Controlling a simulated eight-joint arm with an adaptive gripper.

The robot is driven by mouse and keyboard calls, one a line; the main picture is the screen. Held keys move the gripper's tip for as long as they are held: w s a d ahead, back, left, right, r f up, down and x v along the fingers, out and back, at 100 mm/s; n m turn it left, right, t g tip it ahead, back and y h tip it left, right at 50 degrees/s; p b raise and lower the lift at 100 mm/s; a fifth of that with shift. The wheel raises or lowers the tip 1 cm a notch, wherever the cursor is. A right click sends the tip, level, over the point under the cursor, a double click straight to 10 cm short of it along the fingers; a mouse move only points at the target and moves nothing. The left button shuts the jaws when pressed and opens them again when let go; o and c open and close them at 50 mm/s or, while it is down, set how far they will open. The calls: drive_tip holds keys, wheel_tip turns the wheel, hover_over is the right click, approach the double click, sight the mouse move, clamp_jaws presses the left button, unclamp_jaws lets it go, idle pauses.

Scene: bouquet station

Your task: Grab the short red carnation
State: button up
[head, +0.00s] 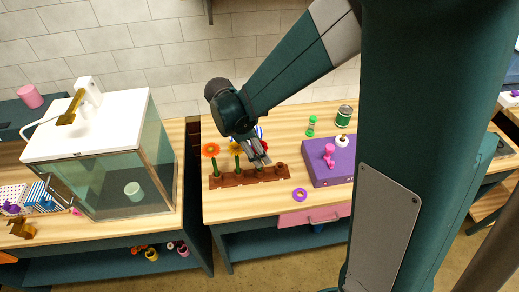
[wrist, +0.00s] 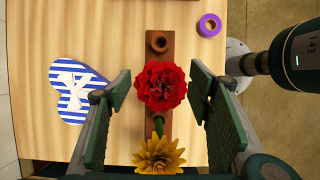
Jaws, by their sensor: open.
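The red carnation (wrist: 162,85) shows in the wrist view between the two fingers of my gripper (wrist: 160,92), with space on both sides. In the head view my gripper (head: 258,158) is over the brown wooden flower rack (head: 222,182) and partly hides the carnation; a bit of red (head: 265,146) shows beside it. My gripper is open, pointing down, and holds nothing. The carnation's stem is hidden under its bloom in the wrist view. The rack also shows in the wrist view (wrist: 159,18), with an empty hole beyond the carnation.
A yellow flower (wrist: 158,156) stands close to the carnation in the rack, and an orange flower (head: 210,150) stands at its left end. A blue-striped heart-shaped thing (wrist: 78,88), a purple ring (wrist: 209,25) and a purple box (head: 322,172) are nearby.

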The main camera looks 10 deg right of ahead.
drive_tip(key=shift+c, duration=0.5)
drive_tip(key=c, duration=0.7)
drive_tip(key=shift+c, duration=0.2)
drive_tip(key=shift+r, duration=0.1)
drive_tip(key=shift+r, duration=4.9)
